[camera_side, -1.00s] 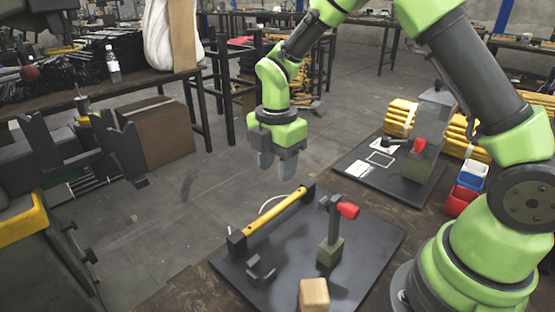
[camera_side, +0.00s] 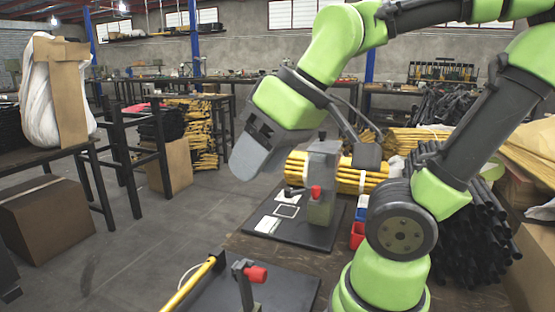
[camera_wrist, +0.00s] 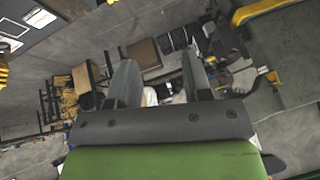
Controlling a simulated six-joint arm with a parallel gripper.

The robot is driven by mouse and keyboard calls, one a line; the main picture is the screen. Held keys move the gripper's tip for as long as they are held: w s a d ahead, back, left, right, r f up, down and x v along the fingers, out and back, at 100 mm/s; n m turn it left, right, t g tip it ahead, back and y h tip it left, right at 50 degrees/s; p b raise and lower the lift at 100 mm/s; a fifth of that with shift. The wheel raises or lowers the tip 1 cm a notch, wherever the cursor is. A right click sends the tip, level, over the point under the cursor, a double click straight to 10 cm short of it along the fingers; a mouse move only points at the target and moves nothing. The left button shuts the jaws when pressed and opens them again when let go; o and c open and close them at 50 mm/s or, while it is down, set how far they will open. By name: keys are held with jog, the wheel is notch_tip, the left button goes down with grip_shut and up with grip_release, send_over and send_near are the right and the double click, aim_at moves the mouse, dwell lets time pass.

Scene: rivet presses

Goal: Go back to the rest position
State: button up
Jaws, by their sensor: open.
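My gripper (camera_side: 250,160) is raised in the air at the middle of the side view, above and to the left of the rear press board. It points down and to the left. In the wrist view my gripper (camera_wrist: 158,85) shows two dark fingers set apart, with nothing held between them. The side camera shows the fingers nearly overlapping. Nothing touches the gripper.
A dark board with a yellow bar (camera_side: 190,287) and a red-handled press (camera_side: 250,274) lies at the bottom. Behind it is another dark board (camera_side: 317,235) with a grey press (camera_side: 322,180). A brown box (camera_side: 48,218) stands on the floor at left.

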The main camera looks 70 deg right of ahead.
jog(key=shift+s+a+m+t, duration=0.1)
jog(key=shift+s+m+t, duration=0.3)
jog(key=shift+s+m, duration=0.95)
jog(key=shift+w, duration=0.1)
